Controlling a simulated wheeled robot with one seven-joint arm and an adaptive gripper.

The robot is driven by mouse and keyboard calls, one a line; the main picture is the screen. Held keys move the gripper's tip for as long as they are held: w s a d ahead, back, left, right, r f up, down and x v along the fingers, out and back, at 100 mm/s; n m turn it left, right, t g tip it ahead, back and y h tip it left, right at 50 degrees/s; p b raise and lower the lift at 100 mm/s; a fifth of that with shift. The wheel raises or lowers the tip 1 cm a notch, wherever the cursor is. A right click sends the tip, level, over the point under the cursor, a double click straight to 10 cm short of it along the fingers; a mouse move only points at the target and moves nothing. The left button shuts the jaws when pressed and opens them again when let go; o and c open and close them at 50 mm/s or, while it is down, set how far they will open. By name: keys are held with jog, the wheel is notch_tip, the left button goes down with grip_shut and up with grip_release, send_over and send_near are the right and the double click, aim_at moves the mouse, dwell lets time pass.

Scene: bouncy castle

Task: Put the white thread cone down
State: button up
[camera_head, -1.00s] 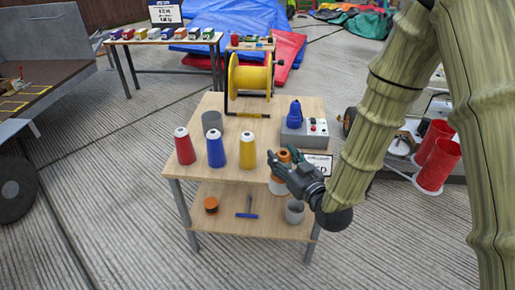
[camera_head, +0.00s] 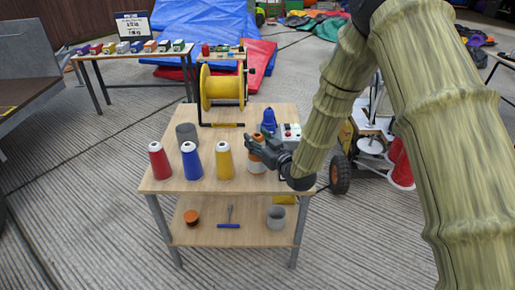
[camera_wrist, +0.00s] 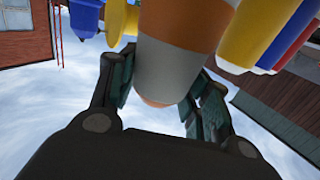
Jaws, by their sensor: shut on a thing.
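My gripper (camera_head: 262,152) is shut on a cone with orange and white bands (camera_head: 257,168), beside the yellow cone at the table's front right. In the wrist view the cone (camera_wrist: 170,68) shows a pale band between an orange band and an orange-brown tip, between the fingers (camera_wrist: 160,95). It looks upright; its base is at or just above the tabletop (camera_head: 205,186), and I cannot tell whether it touches. Red (camera_head: 160,164), blue (camera_head: 191,164) and yellow (camera_head: 224,164) cones with white tops stand in a row to its left.
The lower shelf (camera_head: 250,236) holds an orange roll (camera_head: 192,217), a blue-handled tool (camera_head: 229,222) and a grey cup (camera_head: 276,216).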

jog(key=shift+f, duration=1.75)
jog(key=o, duration=1.2)
jog(key=shift+f, duration=0.1)
jog(key=v, duration=1.2)
